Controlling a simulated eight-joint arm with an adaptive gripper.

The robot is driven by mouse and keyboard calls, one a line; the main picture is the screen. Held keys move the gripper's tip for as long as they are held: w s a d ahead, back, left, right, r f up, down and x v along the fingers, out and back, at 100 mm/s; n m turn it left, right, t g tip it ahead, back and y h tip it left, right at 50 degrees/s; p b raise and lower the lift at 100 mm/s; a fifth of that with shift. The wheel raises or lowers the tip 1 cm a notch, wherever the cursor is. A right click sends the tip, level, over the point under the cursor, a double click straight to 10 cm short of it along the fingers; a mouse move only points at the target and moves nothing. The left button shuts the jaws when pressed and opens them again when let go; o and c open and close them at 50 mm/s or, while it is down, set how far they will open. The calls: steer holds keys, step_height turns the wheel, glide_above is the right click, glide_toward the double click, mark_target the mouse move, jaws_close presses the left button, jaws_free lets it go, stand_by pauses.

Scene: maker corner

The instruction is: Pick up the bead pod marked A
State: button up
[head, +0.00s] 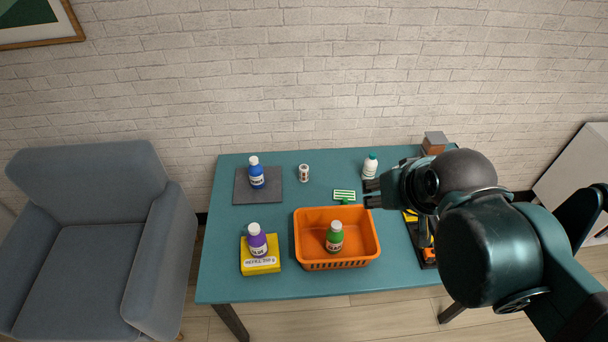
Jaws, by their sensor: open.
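A small white-and-brown cylinder (304,172) stands upright at the back middle of the teal table; it may be a bead pod, but its mark is too small to read. I cannot make out a letter A on anything. Lidded bottles also stand around: a blue one (257,175), a purple one (257,243), a green one (335,238) and a white one (370,167). My gripper (368,194) is open and empty, with its fingers pointing left, at the right of the table near the white bottle.
The blue bottle is on a dark grey mat (272,197). The purple bottle is on a yellow box (261,265). The green bottle is inside an orange basket (310,225). A green-and-white item (344,196) lies behind the basket. My arm partly hides yellow-and-black items (428,256) at right.

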steer(key=m+g+b, duration=0.4)
steer(key=m+g, duration=0.3)
steer(key=m, duration=0.9)
glide_above(304, 167)
step_height(304, 167, down, 30)
steer(key=shift+s+f, duration=0.15)
steer(key=shift+f, duration=0.1)
steer(key=shift+w+a+f, duration=0.1)
steer(key=shift+w+f, duration=0.1)
steer(key=shift+f, duration=0.45)
